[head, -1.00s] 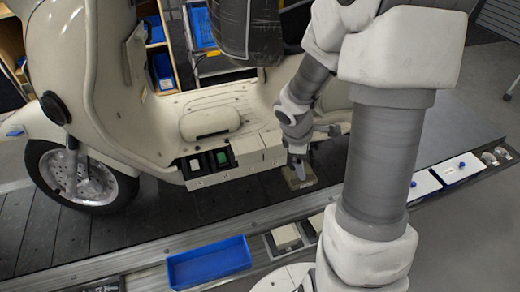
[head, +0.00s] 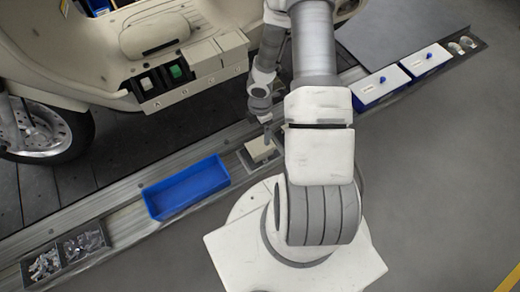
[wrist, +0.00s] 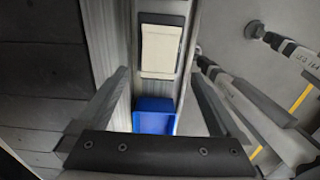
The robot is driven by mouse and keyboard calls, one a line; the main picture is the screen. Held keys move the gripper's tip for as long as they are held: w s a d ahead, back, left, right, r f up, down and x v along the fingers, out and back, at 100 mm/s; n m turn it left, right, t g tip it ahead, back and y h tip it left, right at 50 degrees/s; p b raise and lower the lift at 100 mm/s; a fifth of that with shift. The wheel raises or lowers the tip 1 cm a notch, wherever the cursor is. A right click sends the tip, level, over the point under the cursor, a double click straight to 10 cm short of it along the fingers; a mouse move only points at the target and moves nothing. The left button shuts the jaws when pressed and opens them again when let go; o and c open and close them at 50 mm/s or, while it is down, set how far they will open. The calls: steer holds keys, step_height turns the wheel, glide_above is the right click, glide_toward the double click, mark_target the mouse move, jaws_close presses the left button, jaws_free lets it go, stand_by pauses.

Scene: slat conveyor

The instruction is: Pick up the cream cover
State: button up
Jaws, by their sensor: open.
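The cream cover (head: 260,148) lies in a small dark tray on the ledge beside the conveyor, right of the blue bin. In the wrist view the cover (wrist: 160,48) is a pale rectangle, lying lengthwise ahead of the fingertips. My gripper (head: 267,132) is above the cover in the head view, its fingers small and partly hard to make out. In the wrist view my gripper (wrist: 158,78) is open and empty, its two fingers spread to either side. A gap to the cover seems to remain; contact is not visible.
An empty blue bin (head: 187,188) sits left of the cover. White-topped blue boxes (head: 380,85) stand at right. The cream scooter (head: 160,45) with labelled slots stands on the slat conveyor behind.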

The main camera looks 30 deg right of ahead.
mark_target(260, 145)
step_height(260, 145, down, 13)
steer(key=b, duration=0.8)
steer(key=shift+r, duration=0.15)
steer(key=c, duration=1.2)
